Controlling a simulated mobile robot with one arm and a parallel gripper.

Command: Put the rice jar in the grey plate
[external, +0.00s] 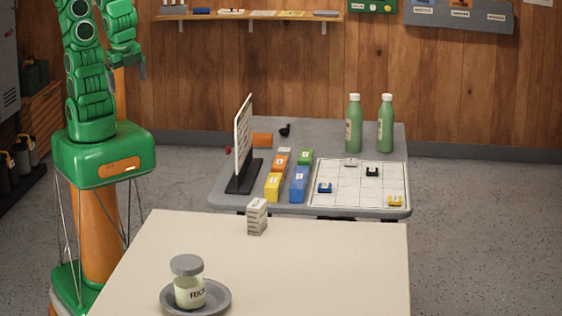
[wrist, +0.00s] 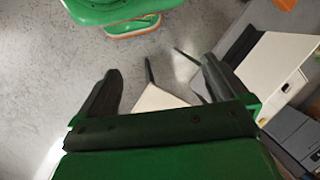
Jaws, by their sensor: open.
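The rice jar (external: 189,284) is a small clear jar with a grey lid, pale contents and a label reading RICE. It stands upright in the grey plate (external: 223,300) at the front left of the cream table. My gripper (external: 139,66) is raised at the upper left in the external view, well away from the jar and plate. In the wrist view my gripper (wrist: 160,88) shows two dark fingers spread apart with nothing between them. The jar and plate are not visible in the wrist view.
The cream table (external: 330,265) is mostly bare, with a small stacked block (external: 257,217) at its far edge. Behind it a grey table (external: 340,135) holds two green bottles (external: 354,125), coloured boxes (external: 299,184), a white grid board (external: 338,182) and an upright panel (external: 243,140).

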